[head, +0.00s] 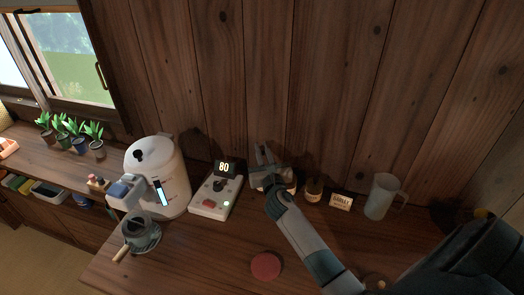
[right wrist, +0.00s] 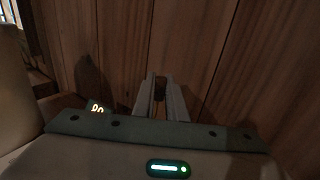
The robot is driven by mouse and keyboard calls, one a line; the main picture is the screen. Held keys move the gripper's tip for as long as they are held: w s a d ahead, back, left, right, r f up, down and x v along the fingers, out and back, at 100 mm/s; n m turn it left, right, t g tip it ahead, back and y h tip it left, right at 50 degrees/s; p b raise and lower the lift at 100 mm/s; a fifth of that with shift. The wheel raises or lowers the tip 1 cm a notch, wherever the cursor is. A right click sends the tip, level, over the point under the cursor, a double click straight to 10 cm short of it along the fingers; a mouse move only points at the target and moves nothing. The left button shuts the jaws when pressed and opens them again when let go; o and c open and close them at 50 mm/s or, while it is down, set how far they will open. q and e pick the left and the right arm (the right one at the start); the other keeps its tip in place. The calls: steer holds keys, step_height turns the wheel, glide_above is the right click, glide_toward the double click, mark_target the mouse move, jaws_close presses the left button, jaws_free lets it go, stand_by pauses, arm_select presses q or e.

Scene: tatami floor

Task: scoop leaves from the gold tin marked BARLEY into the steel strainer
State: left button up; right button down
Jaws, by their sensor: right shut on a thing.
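My right gripper (head: 265,156) is raised near the wall, above and behind the things at the back of the counter. In the right wrist view its fingers (right wrist: 160,92) are shut on a small dark brown thing (right wrist: 159,82), too dim to name. My right forearm and hand partly cover a tin (head: 290,185); I cannot read its marking. A small gold-brown tin (head: 313,190) stands to its right. The strainer (head: 141,235) sits under the dispenser's spout at the left, its wooden handle toward the front. My left gripper is out of view.
A white water dispenser (head: 158,172) and a control box (head: 216,198) showing 80 stand left of my arm. A small sign (head: 341,202) and a clear jug (head: 381,196) are to the right. A red disc (head: 266,266) lies in front. Potted plants (head: 76,138) line the window side.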

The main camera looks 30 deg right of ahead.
steer(key=shift+f+b, duration=2.5)
steer(key=shift+f, duration=1)
steer(key=shift+r, duration=0.1)
steer(key=shift+r+p, duration=4.6)
steer(key=shift+p, duration=0.45)
steer(key=shift+a, duration=0.1)
